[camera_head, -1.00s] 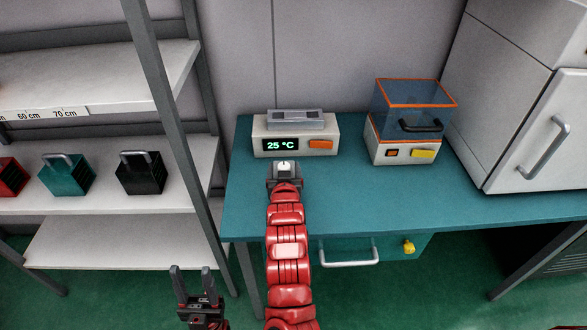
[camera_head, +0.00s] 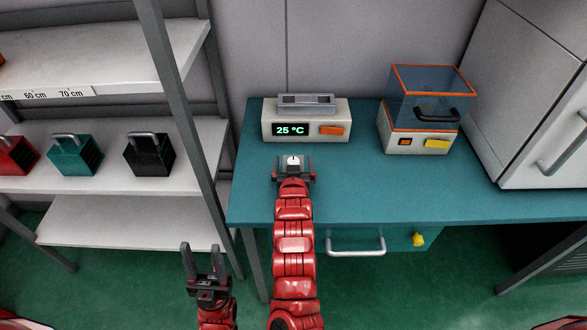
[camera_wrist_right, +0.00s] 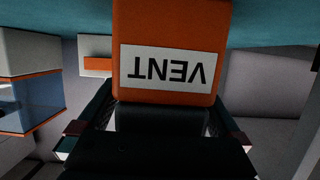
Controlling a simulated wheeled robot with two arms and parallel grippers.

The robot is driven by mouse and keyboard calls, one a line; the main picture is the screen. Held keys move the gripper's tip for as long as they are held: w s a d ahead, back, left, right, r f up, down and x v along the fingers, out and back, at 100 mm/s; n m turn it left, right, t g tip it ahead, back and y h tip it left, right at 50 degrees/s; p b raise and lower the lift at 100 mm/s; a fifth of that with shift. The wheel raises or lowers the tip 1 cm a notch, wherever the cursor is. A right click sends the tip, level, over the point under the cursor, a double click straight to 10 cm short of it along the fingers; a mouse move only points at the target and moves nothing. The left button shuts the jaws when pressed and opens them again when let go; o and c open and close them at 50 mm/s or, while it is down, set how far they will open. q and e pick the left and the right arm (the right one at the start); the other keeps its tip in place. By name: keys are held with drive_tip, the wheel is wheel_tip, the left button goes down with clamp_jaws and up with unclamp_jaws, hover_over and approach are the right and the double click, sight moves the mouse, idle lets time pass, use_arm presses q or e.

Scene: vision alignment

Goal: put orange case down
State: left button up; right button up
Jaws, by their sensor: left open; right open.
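The orange case (camera_wrist_right: 172,45) shows in the right wrist view, with a white label reading "VENT" upside down. It is close in front of my right gripper (camera_wrist_right: 158,138), whose fingers are spread to either side below it. In the head view my right gripper (camera_head: 294,168) is low over the teal table, in front of the temperature device. I cannot make out the orange case there, nor tell how it rests on the table. My left gripper (camera_head: 204,264) is open and empty in front of the shelf, left of the table.
The temperature device (camera_head: 305,122) reads 25 °C. A clear orange-rimmed box (camera_head: 428,97) stands to its right, near a grey cabinet (camera_head: 530,90). Red, teal (camera_head: 75,157) and black (camera_head: 150,155) cases sit on the shelf. The teal table (camera_head: 400,190) is clear at the front.

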drive_tip(key=shift+s+a+r, duration=0.1)
drive_tip(key=shift+s, duration=0.2)
drive_tip(key=b+v, duration=0.1)
drive_tip(key=v, duration=1)
